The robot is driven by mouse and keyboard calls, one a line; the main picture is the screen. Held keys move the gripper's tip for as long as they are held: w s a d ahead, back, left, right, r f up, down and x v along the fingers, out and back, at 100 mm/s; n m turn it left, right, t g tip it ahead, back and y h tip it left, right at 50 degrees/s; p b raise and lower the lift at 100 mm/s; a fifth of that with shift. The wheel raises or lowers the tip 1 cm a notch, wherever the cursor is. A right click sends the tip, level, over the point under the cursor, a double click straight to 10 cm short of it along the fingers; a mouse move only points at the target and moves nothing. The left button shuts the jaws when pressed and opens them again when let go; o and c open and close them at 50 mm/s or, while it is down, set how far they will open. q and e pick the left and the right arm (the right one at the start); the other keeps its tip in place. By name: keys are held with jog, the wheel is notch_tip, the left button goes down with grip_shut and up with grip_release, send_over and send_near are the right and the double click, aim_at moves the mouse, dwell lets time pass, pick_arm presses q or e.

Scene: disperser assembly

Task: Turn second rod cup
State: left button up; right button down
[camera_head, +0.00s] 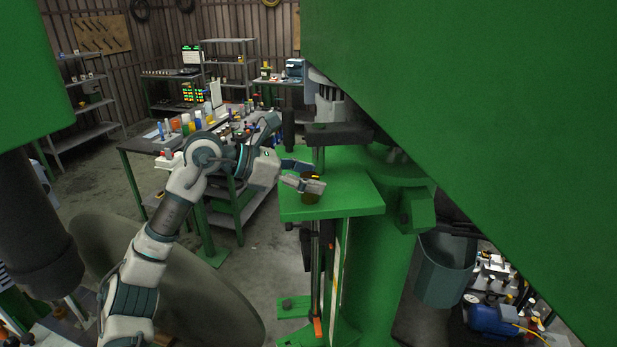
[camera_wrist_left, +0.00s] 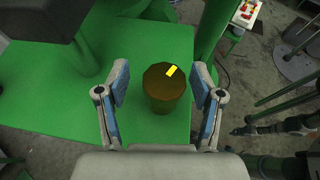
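The rod cup (camera_wrist_left: 160,92) is a brown, round-topped piece with a yellow mark near its rim. It stands on the green machine table (camera_wrist_left: 60,120). In the head view the cup (camera_head: 311,195) shows partly behind my fingers, near the table's left edge. My left gripper (camera_wrist_left: 160,88) is open with one blue-padded finger on each side of the cup. There are visible gaps between the pads and the cup. In the head view my left gripper (camera_head: 303,175) reaches in from the left at the table's height. My right gripper is not visible.
A green machine body (camera_head: 480,110) blocks much of the right side. A dark grey bin (camera_head: 445,270) hangs beside the machine. A workbench (camera_head: 150,143) with bottles and small parts stands behind my left arm. Open floor (camera_head: 258,255) lies left of the machine.

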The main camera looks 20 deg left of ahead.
pick_arm(q)
jog(key=v, duration=1.2)
jog(key=shift+w+f, duration=0.1)
dwell(0.4)
